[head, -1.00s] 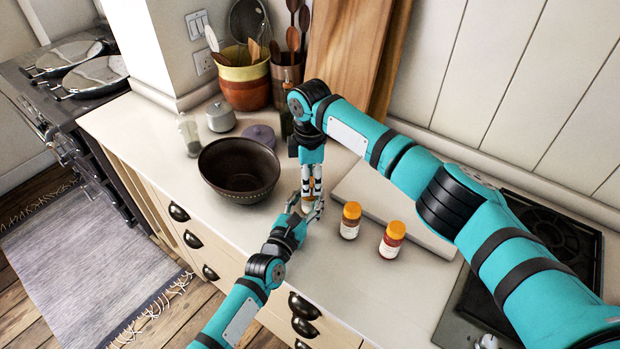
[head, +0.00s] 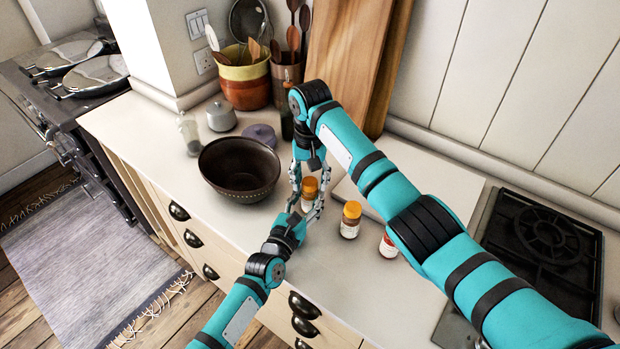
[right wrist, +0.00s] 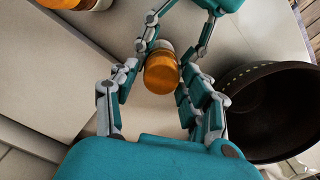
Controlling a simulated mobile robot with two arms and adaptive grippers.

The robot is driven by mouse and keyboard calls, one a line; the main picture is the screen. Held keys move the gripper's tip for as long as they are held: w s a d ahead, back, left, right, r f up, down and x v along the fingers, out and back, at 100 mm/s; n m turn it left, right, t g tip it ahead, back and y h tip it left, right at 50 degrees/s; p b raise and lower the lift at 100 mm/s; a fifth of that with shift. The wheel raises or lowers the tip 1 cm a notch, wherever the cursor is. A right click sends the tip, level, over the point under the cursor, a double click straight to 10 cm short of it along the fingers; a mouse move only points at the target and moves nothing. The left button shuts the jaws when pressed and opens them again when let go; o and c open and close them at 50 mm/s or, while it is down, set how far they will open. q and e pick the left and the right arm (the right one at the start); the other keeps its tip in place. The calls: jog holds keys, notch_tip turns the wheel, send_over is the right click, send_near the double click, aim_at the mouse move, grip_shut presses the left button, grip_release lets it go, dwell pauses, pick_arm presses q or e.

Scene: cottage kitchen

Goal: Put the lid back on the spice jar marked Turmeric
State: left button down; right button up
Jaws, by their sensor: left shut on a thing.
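A spice jar (head: 309,200) with an orange lid (head: 310,186) on top stands upright between the fingers of my left gripper (head: 304,212), near the counter's front edge. The lid appears seated, but I cannot tell how tightly. The jar's label is hidden by fingers, so its name cannot be read. My right gripper (head: 309,180) is open above the jar, its fingers spread on either side of the lid. In the right wrist view the orange lid (right wrist: 161,75) lies between these open fingers, apart from them, with the left gripper's fingers around the jar.
Another orange-lidded jar (head: 350,221) stands just right of the grippers; a red one (head: 388,247) is partly behind my right arm. A dark bowl (head: 238,170) is close on the left. A pale board (head: 365,192) lies behind. The front counter is clear.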

jog(key=shift+o, duration=0.4)
jog(key=shift+r, duration=2.3)
jog(key=shift+c, duration=0.3)
jog(key=n, duration=0.3)
jog(key=shift+r, duration=0.4)
jog(key=n, duration=0.2)
jog(key=r+n, duration=0.1)
jog(key=n, duration=0.1)
jog(key=shift+r, duration=0.1)
jog(key=n, duration=0.2)
jog(key=r+n, duration=0.1)
jog(key=n, duration=0.3)
jog(key=shift+r, duration=0.25)
jog(key=shift+f, duration=0.1)
jog(key=shift+f, duration=3.95)
